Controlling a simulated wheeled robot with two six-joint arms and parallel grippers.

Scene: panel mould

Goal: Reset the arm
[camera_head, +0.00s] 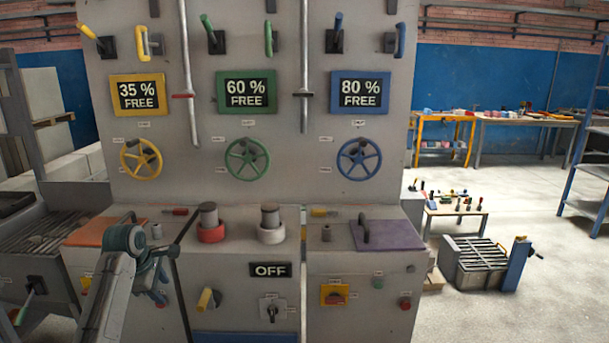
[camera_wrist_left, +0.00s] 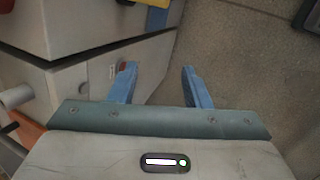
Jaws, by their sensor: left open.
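My left arm comes in from the lower left in the head view, with the left gripper (camera_head: 158,297) hanging in front of the grey machine's (camera_head: 225,322) lower left cabinet. In the left wrist view, the two blue fingers of the left gripper (camera_wrist_left: 159,86) stand apart with nothing between them. They point down past the cabinet side (camera_wrist_left: 85,40) towards the grey floor (camera_wrist_left: 235,60). I cannot tell how close the fingers are to the cabinet. My right gripper is not in view.
The machine's upper panel has yellow (camera_head: 141,159), green (camera_head: 247,160) and blue (camera_head: 359,160) handwheels. Its ledge holds a red-based post (camera_head: 210,225), a pale-based post (camera_head: 271,226) and a purple lid (camera_head: 388,236). Open floor (camera_head: 550,260) lies to the right, with a low table (camera_head: 455,211).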

